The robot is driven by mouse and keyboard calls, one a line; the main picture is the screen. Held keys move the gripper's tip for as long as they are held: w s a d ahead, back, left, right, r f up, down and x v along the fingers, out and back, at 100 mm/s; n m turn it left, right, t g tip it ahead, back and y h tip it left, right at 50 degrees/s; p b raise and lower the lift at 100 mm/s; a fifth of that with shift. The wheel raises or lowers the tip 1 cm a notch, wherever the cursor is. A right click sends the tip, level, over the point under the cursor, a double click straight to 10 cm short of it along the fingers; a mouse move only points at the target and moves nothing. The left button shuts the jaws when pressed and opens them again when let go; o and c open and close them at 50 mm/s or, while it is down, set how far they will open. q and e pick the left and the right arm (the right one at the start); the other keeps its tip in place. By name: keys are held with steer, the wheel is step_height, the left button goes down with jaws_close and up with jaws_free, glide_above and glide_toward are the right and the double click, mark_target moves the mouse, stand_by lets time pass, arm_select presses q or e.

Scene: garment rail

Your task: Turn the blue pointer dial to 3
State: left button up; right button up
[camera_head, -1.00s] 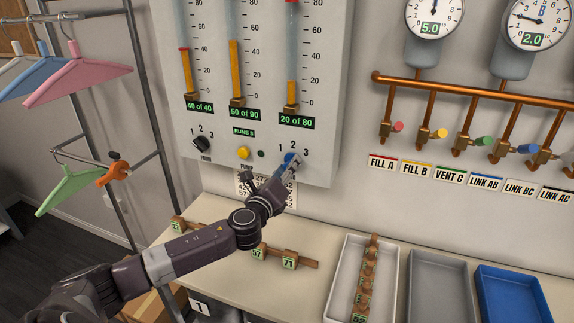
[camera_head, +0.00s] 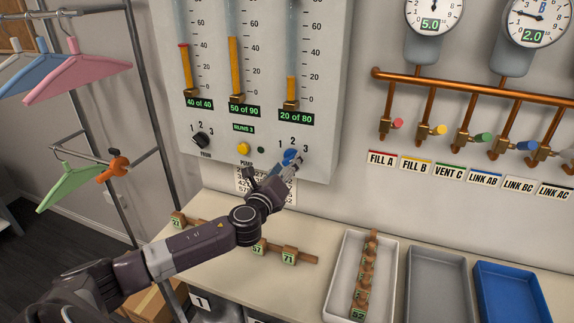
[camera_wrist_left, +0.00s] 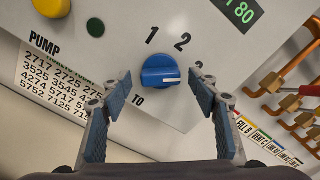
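The blue pointer dial (camera_head: 290,157) sits on the grey panel (camera_head: 318,150), under the 20 of 80 gauge. In the left wrist view the blue dial (camera_wrist_left: 160,71) has a white mark on its right end, pointing right, roughly towards the 3, which a finger partly hides. The numbers 1 and 2 show clearly. My left gripper (camera_head: 297,162) is in front of the panel at the dial's lower right. In its wrist view the left gripper (camera_wrist_left: 160,95) is open, with one finger on each side below the dial, apart from it. My right gripper is not in view.
A black dial (camera_head: 201,140) and a yellow button (camera_head: 243,149) are left on the panel. Copper pipes with coloured valves (camera_head: 397,123) are to the right. Below, the table holds a white tray (camera_head: 336,290), a grey tray (camera_head: 440,285) and a blue tray (camera_head: 510,295).

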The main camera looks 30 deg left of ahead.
arm_select(q)
steer(key=v, duration=1.2)
stand_by(0.6)
